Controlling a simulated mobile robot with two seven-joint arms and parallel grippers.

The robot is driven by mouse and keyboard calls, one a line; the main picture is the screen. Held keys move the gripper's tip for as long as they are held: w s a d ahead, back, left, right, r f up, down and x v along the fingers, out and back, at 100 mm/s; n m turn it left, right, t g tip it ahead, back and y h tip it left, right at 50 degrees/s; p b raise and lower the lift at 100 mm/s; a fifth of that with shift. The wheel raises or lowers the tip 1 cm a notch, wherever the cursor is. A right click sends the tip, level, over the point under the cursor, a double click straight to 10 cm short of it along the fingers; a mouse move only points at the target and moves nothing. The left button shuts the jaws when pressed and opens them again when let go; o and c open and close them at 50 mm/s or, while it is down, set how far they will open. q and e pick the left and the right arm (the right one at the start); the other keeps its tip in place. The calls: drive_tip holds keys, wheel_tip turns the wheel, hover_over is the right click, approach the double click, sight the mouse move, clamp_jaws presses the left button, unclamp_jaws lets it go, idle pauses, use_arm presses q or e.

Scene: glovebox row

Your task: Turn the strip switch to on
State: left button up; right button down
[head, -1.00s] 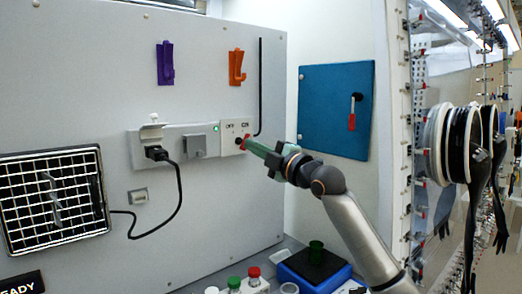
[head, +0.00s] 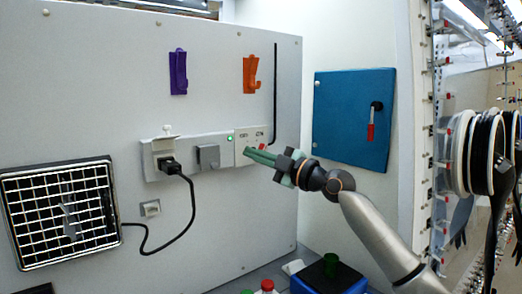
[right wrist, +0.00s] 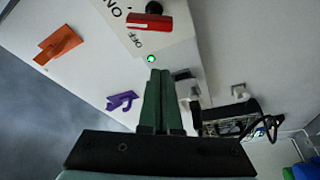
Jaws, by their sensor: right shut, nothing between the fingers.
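The strip switch is a red knob (head: 262,147) on the white plate at the right end of the wall strip. The right wrist view shows its red handle (right wrist: 150,21) close, with ON and OFF printed beside it. I cannot tell surely which label it points to. A small green light (head: 229,138) glows on the strip; it also shows in the right wrist view (right wrist: 151,58). My right gripper (head: 247,152) is shut and empty, its green fingertips (right wrist: 160,74) in front of the plate, apart from the handle in the wrist view. My left gripper is not in view.
A grey socket cover (head: 208,157) and a black plug (head: 171,167) with a cable sit left on the strip. Purple (head: 178,72) and orange hooks (head: 250,75) hang above. A blue panel (head: 352,117) with a red-handled lever is to the right. A vent grille (head: 62,207) is lower left.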

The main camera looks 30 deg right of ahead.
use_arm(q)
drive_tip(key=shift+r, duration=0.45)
use_arm(e)
drive_tip(key=shift+w+d+f, duration=0.45)
drive_tip(key=shift+w+d, duration=0.05)
drive_tip(key=shift+d, duration=0.2)
drive_tip(key=shift+w+d+f, duration=0.45)
drive_tip(key=shift+w+d, duration=0.05)
drive_tip(key=shift+d, duration=0.2)
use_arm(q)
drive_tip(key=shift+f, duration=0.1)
